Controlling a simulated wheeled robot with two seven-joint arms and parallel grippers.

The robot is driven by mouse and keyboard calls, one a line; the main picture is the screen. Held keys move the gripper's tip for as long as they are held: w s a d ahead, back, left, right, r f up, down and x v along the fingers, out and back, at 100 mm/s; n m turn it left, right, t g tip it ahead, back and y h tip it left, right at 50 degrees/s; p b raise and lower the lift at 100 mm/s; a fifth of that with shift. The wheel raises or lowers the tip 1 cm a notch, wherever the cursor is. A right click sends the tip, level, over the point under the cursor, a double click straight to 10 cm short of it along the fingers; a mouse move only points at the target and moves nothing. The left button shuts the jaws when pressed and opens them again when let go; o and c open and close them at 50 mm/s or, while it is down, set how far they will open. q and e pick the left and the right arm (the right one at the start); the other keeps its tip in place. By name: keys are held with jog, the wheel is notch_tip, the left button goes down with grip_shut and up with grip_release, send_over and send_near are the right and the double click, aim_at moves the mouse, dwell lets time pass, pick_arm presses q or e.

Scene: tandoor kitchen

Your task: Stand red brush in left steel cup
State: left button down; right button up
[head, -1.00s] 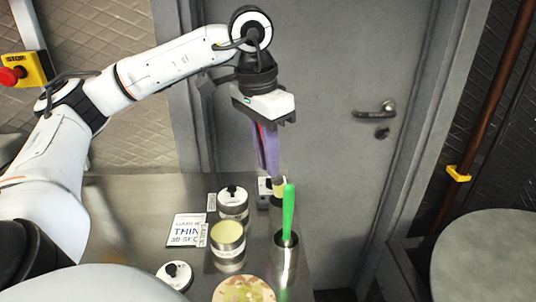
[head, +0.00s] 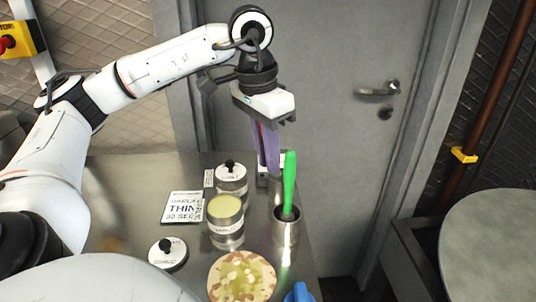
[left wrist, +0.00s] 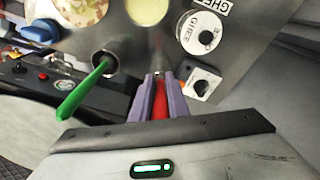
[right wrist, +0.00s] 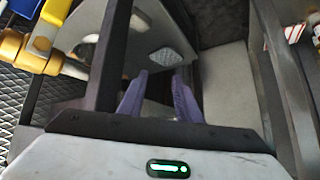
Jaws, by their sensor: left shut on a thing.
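My left gripper (head: 267,150) points down with its purple fingers shut on the red brush (left wrist: 160,105), whose red handle shows between them in the left wrist view. The green brush (head: 289,182) stands in a nearer steel cup (head: 285,232). My right gripper (right wrist: 158,95) is open and empty, away from the cups.
A blue object (head: 300,292) is at the front. A grey door (head: 350,150) stands behind.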

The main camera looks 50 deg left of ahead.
pick_arm(q)
jog(key=c, duration=1.6)
grip_release()
jog(key=shift+c, duration=0.2)
pick_arm(e)
jog(key=shift+s+f, duration=0.1)
pick_arm(q)
jog(key=r, duration=0.3)
jog(key=r+p, duration=0.1)
jog(key=r, duration=0.2)
jog(key=s+r, duration=0.1)
jog(key=r, duration=0.2)
jog(key=shift+r, duration=0.1)
jog(key=shift+s+a+r+p, duration=0.1)
jog(key=shift+r+p, duration=0.25)
jog(key=shift+p, duration=0.2)
jog(key=shift+s+r, duration=0.1)
jog(key=shift+r, duration=0.15)
jog(key=shift+f, duration=0.1)
pick_arm(e)
jog(key=shift+s+d+r, duration=0.3)
jog(key=shift+d+r, duration=0.1)
jog(key=shift+r, duration=0.15)
